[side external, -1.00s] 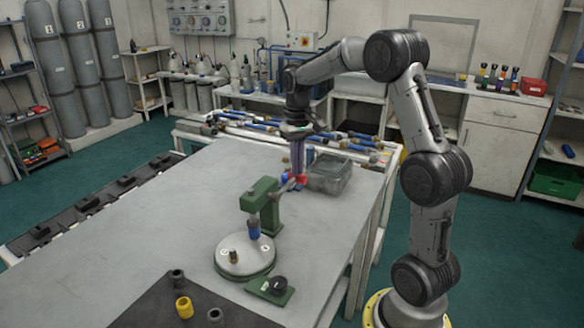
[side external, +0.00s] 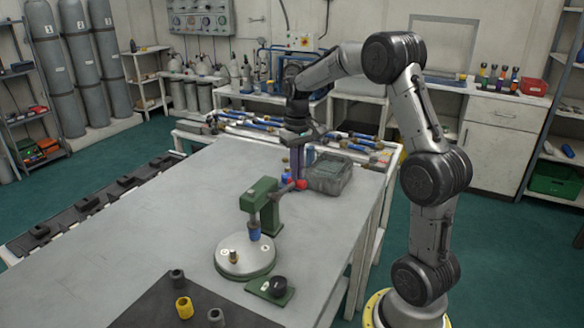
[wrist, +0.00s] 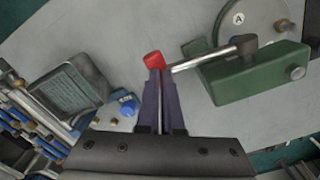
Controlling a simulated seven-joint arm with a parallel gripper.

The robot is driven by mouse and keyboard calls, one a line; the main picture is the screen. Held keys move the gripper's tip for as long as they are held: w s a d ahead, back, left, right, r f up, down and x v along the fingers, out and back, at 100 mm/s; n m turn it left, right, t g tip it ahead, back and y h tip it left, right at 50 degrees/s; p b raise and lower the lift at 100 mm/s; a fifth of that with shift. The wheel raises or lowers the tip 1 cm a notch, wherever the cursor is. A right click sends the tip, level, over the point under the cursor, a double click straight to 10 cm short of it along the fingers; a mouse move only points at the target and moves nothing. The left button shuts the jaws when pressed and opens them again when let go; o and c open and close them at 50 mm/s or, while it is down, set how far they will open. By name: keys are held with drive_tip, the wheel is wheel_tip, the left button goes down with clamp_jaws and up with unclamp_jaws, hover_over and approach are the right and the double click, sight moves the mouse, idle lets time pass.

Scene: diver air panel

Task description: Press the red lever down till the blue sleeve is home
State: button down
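The green press (side external: 268,208) stands on the table, its lever reaching back to the red knob (side external: 301,184). The knob also shows in the wrist view (wrist: 153,60), at the tips of my fingers. My gripper (side external: 297,176) points down at the knob. Its purple fingers are together with only a thin gap, and the knob shows just beyond the tips, not clearly between them. The blue sleeve (side external: 254,233) is under the press head, over the round pale plate (side external: 230,265). Whether it is fully seated is too small to tell.
A grey-green case (side external: 328,174) sits close to the right of my gripper. A small blue part (wrist: 125,103) lies near my fingers. A brass fitting (side external: 233,256) stands on the plate. A dark mat (side external: 165,305) with several collars is at the front. The table's left is clear.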

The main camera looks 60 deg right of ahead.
drive_tip(key=shift+a+f, duration=0.15)
drive_tip(key=shift+f, duration=0.45)
drive_tip(key=shift+r, duration=0.1)
idle(0.5)
wheel_tip(320, 180, up, 12)
idle(1.8)
drive_tip(key=s+a+r+n+t, duration=0.1)
drive_tip(key=s+a+r+n, duration=0.15)
drive_tip(key=a, duration=0.45)
drive_tip(key=s+a+r+n+t, duration=0.1)
drive_tip(key=s+a+r+t, duration=0.1)
drive_tip(key=s+a+r, duration=0.35)
drive_tip(key=s+a+f+n+t, duration=0.2)
drive_tip(key=s+a+f, duration=0.6)
drive_tip(key=s+f, duration=0.3)
drive_tip(key=shift+a+f+t, duration=0.3)
drive_tip(key=shift+a+f, duration=0.1)
drive_tip(key=shift+f, duration=0.05)
